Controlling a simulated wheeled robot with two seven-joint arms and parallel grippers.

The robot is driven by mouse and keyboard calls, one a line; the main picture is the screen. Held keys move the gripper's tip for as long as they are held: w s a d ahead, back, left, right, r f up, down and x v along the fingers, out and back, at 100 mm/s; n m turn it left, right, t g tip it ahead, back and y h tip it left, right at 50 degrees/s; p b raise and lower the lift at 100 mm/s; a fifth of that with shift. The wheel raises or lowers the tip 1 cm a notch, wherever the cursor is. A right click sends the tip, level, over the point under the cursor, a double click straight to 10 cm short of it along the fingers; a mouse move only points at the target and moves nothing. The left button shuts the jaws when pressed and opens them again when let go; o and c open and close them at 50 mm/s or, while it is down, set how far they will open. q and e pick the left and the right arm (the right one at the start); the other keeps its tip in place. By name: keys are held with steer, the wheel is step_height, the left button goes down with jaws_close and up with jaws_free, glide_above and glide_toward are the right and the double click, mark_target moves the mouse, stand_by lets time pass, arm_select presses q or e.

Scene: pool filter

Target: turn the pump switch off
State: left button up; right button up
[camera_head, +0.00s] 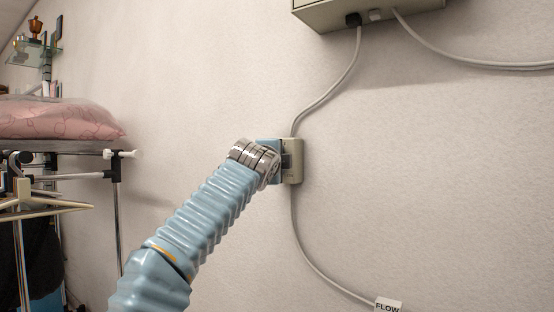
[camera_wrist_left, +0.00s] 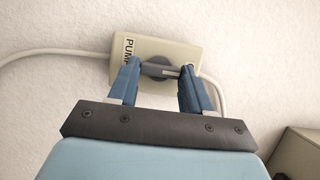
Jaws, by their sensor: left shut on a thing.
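The pump switch is a beige box (camera_head: 298,147) fixed to the wall, with cables running up and down from it. In the left wrist view the box (camera_wrist_left: 183,51) bears the word PUMP and has a dark grey knob (camera_wrist_left: 158,70) on its face. My left gripper (camera_wrist_left: 160,75) has one blue finger on each side of the knob and is shut on it. In the head view my left gripper (camera_head: 278,160) is against the box and hides much of its face. My right gripper is not in view.
A beige unit (camera_head: 370,10) with plugged cables hangs on the wall above. A metal rack (camera_head: 70,147) with a pink cushion (camera_head: 60,118) stands at left. The wall right of the switch is clear.

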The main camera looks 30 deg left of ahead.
arm_select(q)
steer(key=o, duration=1.1)
steer(key=shift+c, duration=0.2)
steer(key=b+v, duration=0.4)
steer(key=v, duration=0.9)
steer(key=shift+s+b, duration=0.35)
steer(key=shift+b, duration=0.05)
steer(key=shift+d, duration=0.1)
